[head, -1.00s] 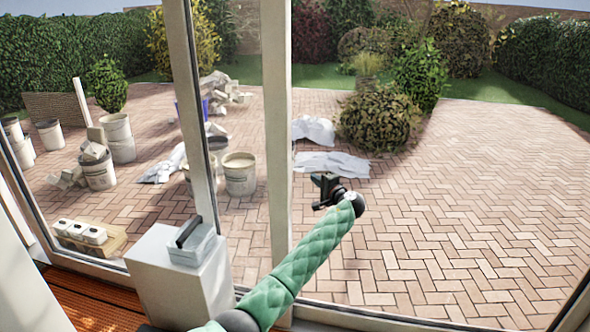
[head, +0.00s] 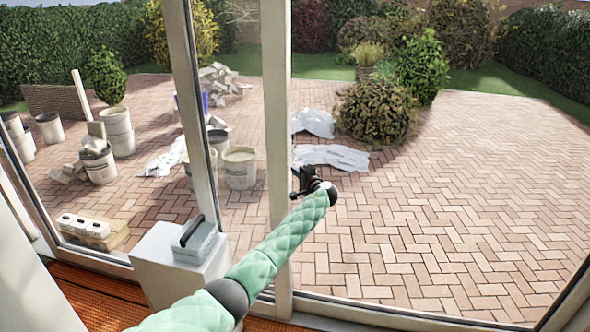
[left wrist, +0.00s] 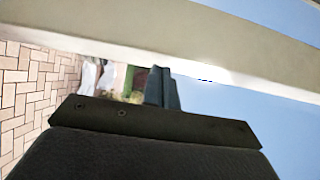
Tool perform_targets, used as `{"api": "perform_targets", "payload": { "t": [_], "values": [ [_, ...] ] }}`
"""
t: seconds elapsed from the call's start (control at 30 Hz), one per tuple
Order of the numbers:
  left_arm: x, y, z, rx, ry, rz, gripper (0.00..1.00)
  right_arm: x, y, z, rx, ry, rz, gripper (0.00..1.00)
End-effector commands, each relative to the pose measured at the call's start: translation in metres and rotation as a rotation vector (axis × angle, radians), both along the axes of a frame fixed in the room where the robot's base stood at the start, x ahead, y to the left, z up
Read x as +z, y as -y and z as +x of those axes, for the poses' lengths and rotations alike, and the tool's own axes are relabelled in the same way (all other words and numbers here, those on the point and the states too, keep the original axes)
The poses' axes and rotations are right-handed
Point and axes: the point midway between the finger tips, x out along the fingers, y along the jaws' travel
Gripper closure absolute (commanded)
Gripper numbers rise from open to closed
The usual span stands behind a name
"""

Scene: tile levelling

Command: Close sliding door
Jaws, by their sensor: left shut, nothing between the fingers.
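The sliding door has a pale frame, and its upright post (head: 277,120) stands near the middle of the head view. Glass and a second upright (head: 190,95) are to its left. To the right of the post is a wide opening onto the paving. My left arm crosses in front of the post's lower part. My left gripper (head: 303,180) is shut and empty, just right of the post's edge. In the left wrist view, the shut fingers (left wrist: 162,85) are beside a pale frame bar (left wrist: 150,32). I cannot tell whether they touch it. My right gripper is not in view.
The floor track (head: 390,315) runs along the bottom right. Outside are buckets (head: 240,168), white sheets (head: 330,157) and bushes (head: 375,112). The paving at right is clear.

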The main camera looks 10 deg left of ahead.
Motion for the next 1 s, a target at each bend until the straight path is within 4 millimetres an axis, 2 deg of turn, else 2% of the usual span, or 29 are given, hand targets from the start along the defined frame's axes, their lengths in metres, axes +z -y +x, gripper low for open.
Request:
{"api": "perform_targets", "payload": {
  "t": [0.67, 0.77, 0.87, 1.0],
  "values": [
    [-0.002, -0.01, 0.0, 0.001, 0.0, 0.0, 1.0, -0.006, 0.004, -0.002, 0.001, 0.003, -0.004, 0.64],
    [-0.003, -0.02, 0.0, 0.003, 0.001, -0.001, 1.0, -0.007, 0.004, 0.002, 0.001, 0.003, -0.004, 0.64],
    [-0.004, -0.038, 0.001, 0.005, 0.001, -0.001, 1.0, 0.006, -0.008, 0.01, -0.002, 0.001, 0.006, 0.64],
    [-0.005, -0.074, 0.002, 0.01, 0.002, 0.002, 1.0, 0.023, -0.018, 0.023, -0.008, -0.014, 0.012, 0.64]
  ]
}}
